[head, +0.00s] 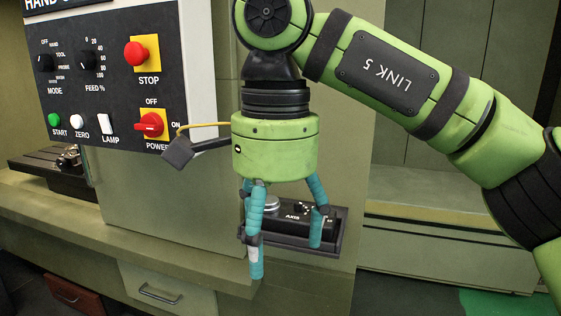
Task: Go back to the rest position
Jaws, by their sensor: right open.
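My right gripper (285,240) hangs from the green arm that comes in from the right. Its teal fingers point down and are spread apart, with nothing between them. It is in front of a small black box marked AXIS (298,222) on a dark shelf (292,246); the fingers partly cover both. I cannot tell how far the fingertips are from the box. My left gripper is not in the picture.
A control panel (110,85) with a STOP button (136,54), a red POWER switch (150,125) and several other controls stands to the left of my gripper. A ledge (60,205) and drawers (165,290) lie below. A vise-like block (67,158) sits at the left.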

